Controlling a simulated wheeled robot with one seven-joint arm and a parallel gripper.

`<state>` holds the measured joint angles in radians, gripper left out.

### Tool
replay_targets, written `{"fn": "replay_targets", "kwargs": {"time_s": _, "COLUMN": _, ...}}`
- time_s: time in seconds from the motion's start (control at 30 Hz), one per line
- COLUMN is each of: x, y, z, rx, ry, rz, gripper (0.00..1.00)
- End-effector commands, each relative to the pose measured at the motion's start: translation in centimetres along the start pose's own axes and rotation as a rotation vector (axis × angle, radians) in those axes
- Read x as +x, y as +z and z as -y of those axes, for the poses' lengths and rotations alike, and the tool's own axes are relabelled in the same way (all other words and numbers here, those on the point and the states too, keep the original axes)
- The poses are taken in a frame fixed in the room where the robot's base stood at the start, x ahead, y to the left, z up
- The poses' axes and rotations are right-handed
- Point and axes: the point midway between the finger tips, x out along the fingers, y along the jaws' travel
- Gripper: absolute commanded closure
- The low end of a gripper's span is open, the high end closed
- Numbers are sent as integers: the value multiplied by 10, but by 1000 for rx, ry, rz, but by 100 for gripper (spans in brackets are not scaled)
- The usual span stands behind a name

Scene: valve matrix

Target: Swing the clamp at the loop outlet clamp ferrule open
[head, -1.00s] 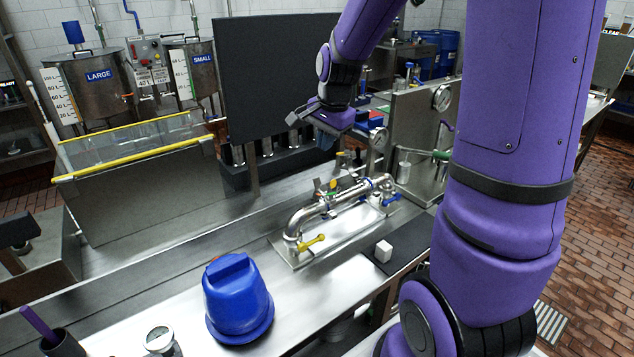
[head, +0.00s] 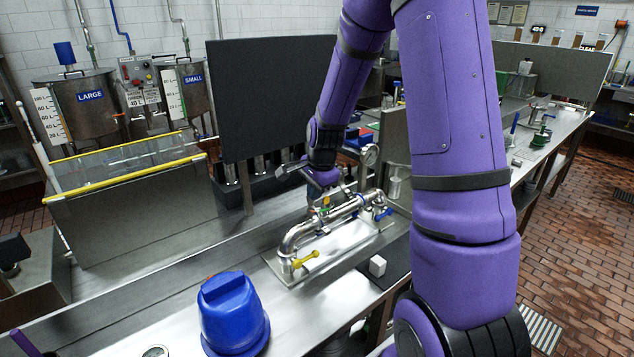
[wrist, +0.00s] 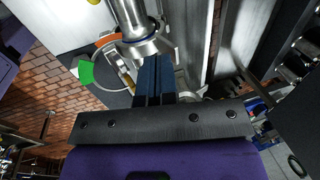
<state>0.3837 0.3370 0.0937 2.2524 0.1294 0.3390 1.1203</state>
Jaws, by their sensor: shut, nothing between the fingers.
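The steel pipe loop (head: 330,222) stands on a plate on the bench, with a yellow handle (head: 306,259) at its near end and a blue handle (head: 383,214) at its far end. My gripper (head: 325,200) is low over the back of the loop, beside small coloured parts there. In the wrist view my gripper (wrist: 155,66) is shut and empty, its tips close to a pipe end with a flanged ring (wrist: 138,40). A green tab (wrist: 86,72) is left of the tips. I cannot tell whether the tips touch the ring, or which part is the named clamp.
A dark upright panel (head: 272,95) stands behind the loop on the left. A blue bucket-like object (head: 232,312) is on the bench in front. A white block (head: 377,266) lies on a dark mat to the right. The bench between bucket and loop is clear.

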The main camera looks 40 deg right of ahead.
Motion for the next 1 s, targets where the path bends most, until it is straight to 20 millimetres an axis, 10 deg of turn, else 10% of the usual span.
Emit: {"fn": "replay_targets", "kwargs": {"time_s": 1.0, "x": 6, "y": 0, "z": 7, "rx": 0, "ry": 65, "rz": 0, "gripper": 100}}
